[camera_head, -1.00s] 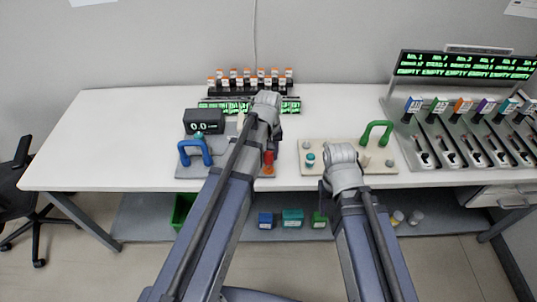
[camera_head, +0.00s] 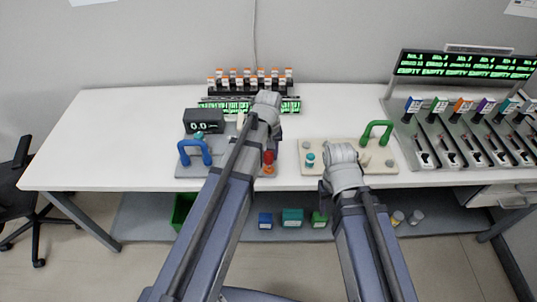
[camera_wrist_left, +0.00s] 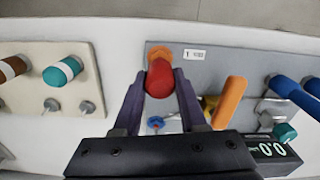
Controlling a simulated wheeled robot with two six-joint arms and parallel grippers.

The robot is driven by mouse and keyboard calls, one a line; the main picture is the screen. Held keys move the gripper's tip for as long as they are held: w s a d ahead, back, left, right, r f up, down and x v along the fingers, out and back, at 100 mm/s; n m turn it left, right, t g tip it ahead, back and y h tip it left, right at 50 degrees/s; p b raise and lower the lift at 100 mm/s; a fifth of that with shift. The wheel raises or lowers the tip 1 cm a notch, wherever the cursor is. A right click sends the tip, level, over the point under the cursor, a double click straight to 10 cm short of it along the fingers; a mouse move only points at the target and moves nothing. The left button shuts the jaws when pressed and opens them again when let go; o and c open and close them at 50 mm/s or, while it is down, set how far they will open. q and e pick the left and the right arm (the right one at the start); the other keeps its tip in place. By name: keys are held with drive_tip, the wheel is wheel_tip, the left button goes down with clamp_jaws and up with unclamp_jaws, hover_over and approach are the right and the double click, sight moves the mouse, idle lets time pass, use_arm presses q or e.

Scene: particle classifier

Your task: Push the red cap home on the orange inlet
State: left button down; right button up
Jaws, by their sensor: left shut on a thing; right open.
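The red cap (camera_wrist_left: 159,82) is between the two dark fingers of my left gripper (camera_wrist_left: 160,76), which is shut on it in the left wrist view. The orange inlet (camera_wrist_left: 158,51) shows just beyond the cap, in line with it; the cap hides their contact, so I cannot tell how deeply it is seated. In the head view the red cap (camera_head: 268,157) stands directly above the orange inlet (camera_head: 268,170), at the right edge of the grey board. My right gripper (camera_head: 341,157) is over the beige board, its fingers mostly hidden by its wrist; it is open.
The grey board (camera_wrist_left: 225,65) carries a blue handle (camera_head: 194,152) and a small dark display box (camera_head: 204,121). The beige board (camera_head: 385,180) holds a green handle (camera_head: 377,132) and a teal-capped post (camera_head: 310,159). A rack of orange-capped vials (camera_head: 250,84) stands behind. The table's left side is clear.

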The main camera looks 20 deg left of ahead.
sight(269, 152)
use_arm(q)
drive_tip(key=shift+f+b, duration=1.6)
drive_tip(key=shift+f, duration=0.05)
drive_tip(key=shift+c, duration=1.9)
unclamp_jaws()
drive_tip(key=shift+r, duration=0.15)
wheel_tip(269, 152, up, 8)
drive_tip(key=p, duration=0.8)
drive_tip(key=shift+f, duration=0.2)
drive_tip(key=shift+s, duration=0.1)
drive_tip(key=s+d+m+y, duration=0.1)
drive_tip(key=s+d+m, duration=0.7)
drive_tip(key=s, duration=0.6)
drive_tip(key=d, duration=0.2)
drive_tip(key=shift+s+d+m, duration=0.3)
